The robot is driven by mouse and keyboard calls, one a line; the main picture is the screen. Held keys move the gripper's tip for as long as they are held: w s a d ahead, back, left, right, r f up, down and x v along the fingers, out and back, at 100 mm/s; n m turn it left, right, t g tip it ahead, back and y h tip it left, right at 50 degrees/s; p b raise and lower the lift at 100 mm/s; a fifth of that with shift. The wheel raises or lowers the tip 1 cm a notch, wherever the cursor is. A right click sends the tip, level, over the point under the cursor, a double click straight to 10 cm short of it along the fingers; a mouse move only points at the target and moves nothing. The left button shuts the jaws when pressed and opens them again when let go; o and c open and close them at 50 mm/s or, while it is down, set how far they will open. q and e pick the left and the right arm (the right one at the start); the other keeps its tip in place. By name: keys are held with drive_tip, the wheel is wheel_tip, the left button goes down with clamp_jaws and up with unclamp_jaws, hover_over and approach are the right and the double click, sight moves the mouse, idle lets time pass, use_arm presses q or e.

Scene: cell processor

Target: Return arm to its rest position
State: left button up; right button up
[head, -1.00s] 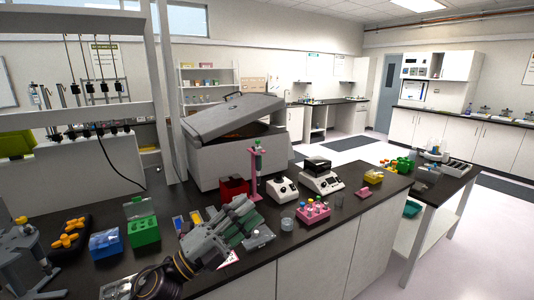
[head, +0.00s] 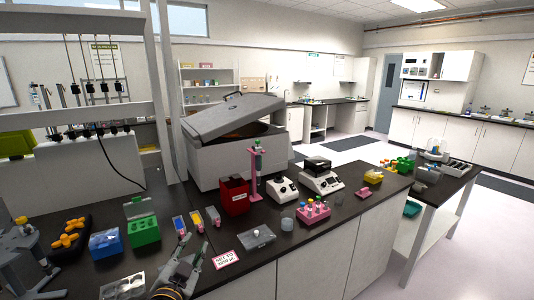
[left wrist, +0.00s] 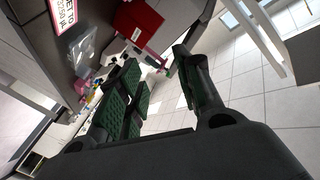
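My left gripper (head: 192,250) is low in the head view, at the front edge of the black bench, with its fingers pointing up in the picture. In the left wrist view the gripper (left wrist: 157,62) has its green-padded fingers spread apart with nothing between them. Most of my left arm is below the picture. My right gripper shows in neither view.
The bench holds a red box (head: 234,196), a pink pipette stand (head: 254,175), a pink tube rack (head: 314,210), a green box (head: 144,230), a blue box (head: 105,243) and a grey lidded tray (head: 257,237). A large grey lidded machine (head: 235,160) stands behind. Floor is open at right.

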use_arm(q)
drive_tip(key=s+a+f+n+g, duration=0.2)
drive_tip(key=s+f+n+g, duration=0.3)
drive_tip(key=s+f+g, duration=1.35)
drive_tip(key=s+f+t, duration=0.1)
drive_tip(key=s+f, duration=0.2)
drive_tip(key=f, duration=1.1)
drive_tip(key=s+f+t, duration=0.1)
drive_tip(key=s+f, duration=0.1)
drive_tip(key=f, duration=1.1)
drive_tip(key=s+f+t, duration=0.1)
drive_tip(key=s+f, duration=0.2)
drive_tip(key=f, duration=1.1)
drive_tip(key=s+a+f, duration=0.2)
drive_tip(key=s+f, duration=0.6)
drive_tip(key=s, duration=0.2)
drive_tip(key=s+a+f, duration=0.1)
drive_tip(key=s+f, duration=0.7)
drive_tip(key=s, duration=0.2)
drive_tip(key=shift+s+a+f+g, duration=0.25)
drive_tip(key=shift+s+a+g, duration=0.1)
drive_tip(key=shift+a+g, duration=0.1)
